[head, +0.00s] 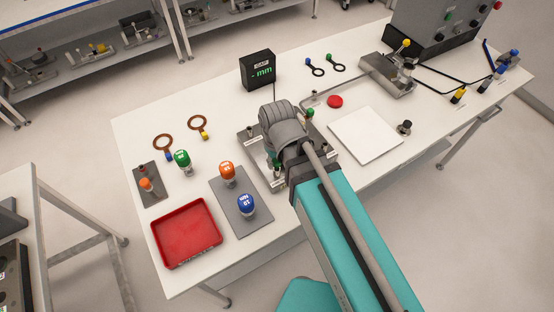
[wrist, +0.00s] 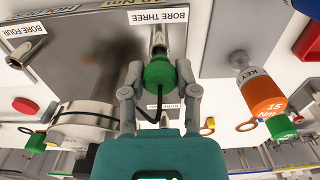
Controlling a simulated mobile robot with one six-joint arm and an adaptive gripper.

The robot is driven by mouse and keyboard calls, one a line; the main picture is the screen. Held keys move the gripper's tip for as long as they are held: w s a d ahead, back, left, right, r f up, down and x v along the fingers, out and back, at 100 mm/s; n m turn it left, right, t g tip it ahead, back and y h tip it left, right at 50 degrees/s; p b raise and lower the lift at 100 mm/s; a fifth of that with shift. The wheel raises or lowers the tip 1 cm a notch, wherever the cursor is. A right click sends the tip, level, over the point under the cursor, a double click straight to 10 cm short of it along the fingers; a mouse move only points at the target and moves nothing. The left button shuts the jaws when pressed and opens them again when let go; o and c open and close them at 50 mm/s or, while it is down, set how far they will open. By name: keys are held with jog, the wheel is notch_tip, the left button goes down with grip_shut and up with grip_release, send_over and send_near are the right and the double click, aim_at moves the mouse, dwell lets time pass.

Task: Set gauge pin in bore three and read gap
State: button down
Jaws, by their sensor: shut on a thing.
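My gripper (wrist: 160,85) is shut around the green head of a gauge pin (wrist: 158,72). The pin's metal shank points away from the fingers, close to the BORE THREE label (wrist: 158,16). I cannot tell whether its tip is inside the bore. In the head view my arm covers most of the metal bore plate (head: 250,143), and a green head (head: 274,162) shows beside my wrist. The black gap display (head: 257,70) shows a dash and "mm", with no number readable.
An orange key (head: 227,169) and a blue key (head: 246,203) stand on a grey plate left of my arm. A red tray (head: 186,234) is at the front left. A white pad (head: 365,135) and a red button (head: 335,102) are to the right.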

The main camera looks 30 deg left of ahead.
jog(key=shift+f+b, duration=0.8)
dwell(1.1)
jog(key=shift+c, duration=1.4)
grip_release()
jog(key=shift+r, duration=0.15)
jog(key=shift+r+p, duration=3.35)
jog(key=shift+p, duration=0.2)
jog(key=w+d+m, duration=0.4)
jog(key=w+d, duration=0.1)
jog(key=d, duration=0.8)
jog(key=w+d+f+m+b, duration=0.1)
jog(key=w+d+m, duration=0.3)
jog(key=d, duration=0.9)
jog(key=w+d+m, duration=0.3)
jog(key=w+d, duration=0.3)
jog(key=d, duration=0.8)
jog(key=shift+w+f+m+b, duration=0.3)
jog(key=shift+f+m+b, duration=0.05)
jog(key=shift+m+b, duration=0.05)
